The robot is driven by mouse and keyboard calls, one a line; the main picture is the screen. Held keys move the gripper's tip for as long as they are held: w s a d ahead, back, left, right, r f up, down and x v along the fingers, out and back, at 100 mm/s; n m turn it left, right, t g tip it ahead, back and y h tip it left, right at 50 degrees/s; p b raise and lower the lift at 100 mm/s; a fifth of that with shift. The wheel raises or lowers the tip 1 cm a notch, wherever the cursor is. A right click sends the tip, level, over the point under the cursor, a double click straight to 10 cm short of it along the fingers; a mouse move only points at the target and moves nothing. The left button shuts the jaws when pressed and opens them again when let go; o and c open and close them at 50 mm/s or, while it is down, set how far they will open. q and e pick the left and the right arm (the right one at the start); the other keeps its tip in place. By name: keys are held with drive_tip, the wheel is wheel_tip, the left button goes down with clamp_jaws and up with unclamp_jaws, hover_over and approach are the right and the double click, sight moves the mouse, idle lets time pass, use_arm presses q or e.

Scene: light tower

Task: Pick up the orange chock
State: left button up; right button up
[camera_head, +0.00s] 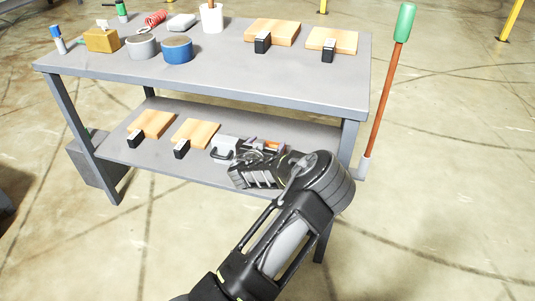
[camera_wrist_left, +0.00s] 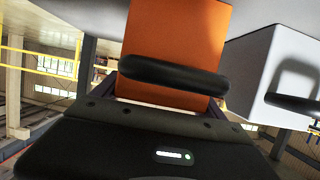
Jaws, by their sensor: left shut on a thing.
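The orange chock (camera_wrist_left: 178,35) fills the upper middle of the left wrist view, with a black bar handle across its front. My left gripper (camera_head: 266,147) is shut on the chock, low over the right part of the lower shelf (camera_head: 112,146). In the head view my own wrist and gripper hide most of the chock; only a small bit of orange shows near the purple fingers. From these views I cannot tell whether the chock touches the shelf. My right gripper is not in view.
A light grey block with a black handle (camera_head: 226,146) stands just left of my gripper. Two wooden blocks (camera_head: 152,124) (camera_head: 196,133) lie further left. The tabletop (camera_head: 225,76) hangs above the shelf, and a table leg (camera_head: 346,142) stands close at right, beside a green-and-orange pole (camera_head: 386,95).

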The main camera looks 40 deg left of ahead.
use_arm(q)
drive_tip(key=c, duration=1.1)
drive_tip(key=shift+o, duration=0.2)
drive_tip(key=shift+r, duration=0.1)
wheel_tip(320, 180, up, 10)
drive_tip(key=p, duration=0.5)
